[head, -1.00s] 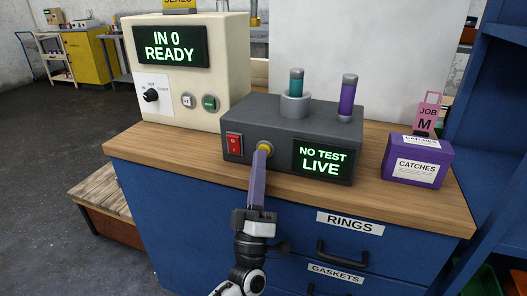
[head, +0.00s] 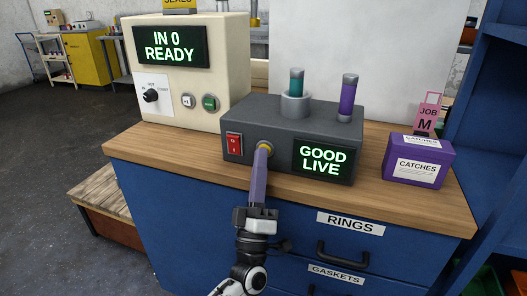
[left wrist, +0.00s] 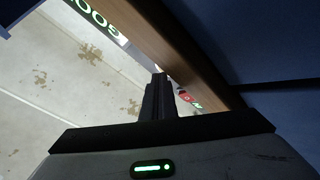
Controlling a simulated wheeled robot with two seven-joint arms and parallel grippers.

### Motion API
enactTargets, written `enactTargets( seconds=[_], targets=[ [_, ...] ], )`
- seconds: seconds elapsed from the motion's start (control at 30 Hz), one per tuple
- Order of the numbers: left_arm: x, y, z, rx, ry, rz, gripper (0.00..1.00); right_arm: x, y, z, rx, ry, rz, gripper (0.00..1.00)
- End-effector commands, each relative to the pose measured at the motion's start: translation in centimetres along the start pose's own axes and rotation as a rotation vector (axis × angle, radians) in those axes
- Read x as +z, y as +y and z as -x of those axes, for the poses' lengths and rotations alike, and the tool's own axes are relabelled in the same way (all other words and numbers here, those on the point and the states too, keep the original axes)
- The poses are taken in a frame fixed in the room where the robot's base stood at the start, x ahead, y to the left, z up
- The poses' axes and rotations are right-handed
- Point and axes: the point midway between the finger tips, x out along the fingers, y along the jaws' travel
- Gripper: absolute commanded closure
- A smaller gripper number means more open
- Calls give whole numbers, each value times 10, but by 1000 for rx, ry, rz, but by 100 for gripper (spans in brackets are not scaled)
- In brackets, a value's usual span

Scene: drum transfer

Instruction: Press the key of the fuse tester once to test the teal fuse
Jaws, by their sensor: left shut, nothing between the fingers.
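The fuse tester (head: 240,115) is a dark grey box on the wooden bench top. Its screen (head: 323,160) reads GOOD LIVE. The teal fuse (head: 296,82) stands upright in the socket on top of the tester, and a purple fuse (head: 347,95) stands at the right. The round yellow key (head: 265,148) is on the front face, partly hidden by my left gripper's fingertips (head: 263,150). My left gripper is shut and empty, its tips at the key; whether they still touch it I cannot tell. In the left wrist view the closed fingers (left wrist: 160,85) point at the tester's front. My right gripper is not in view.
A red switch (head: 234,145) is left of the key. A cream machine (head: 225,60) reading IN 0 READY stands behind left. A purple CATCHES box (head: 400,178) with a pink JOB M tag (head: 428,115) is at the right. Blue drawers are below.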

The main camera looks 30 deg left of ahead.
Motion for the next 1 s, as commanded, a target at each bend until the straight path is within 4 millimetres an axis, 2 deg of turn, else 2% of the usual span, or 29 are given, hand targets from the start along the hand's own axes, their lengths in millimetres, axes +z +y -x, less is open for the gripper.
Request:
enactTargets(
  seconds=[0.53,1.0],
  targets=[
    [-6,6,8,-1,-1,0,100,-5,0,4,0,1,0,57],
    [-30,30,40,-2,-1,0,100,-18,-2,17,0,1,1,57]
  ],
)
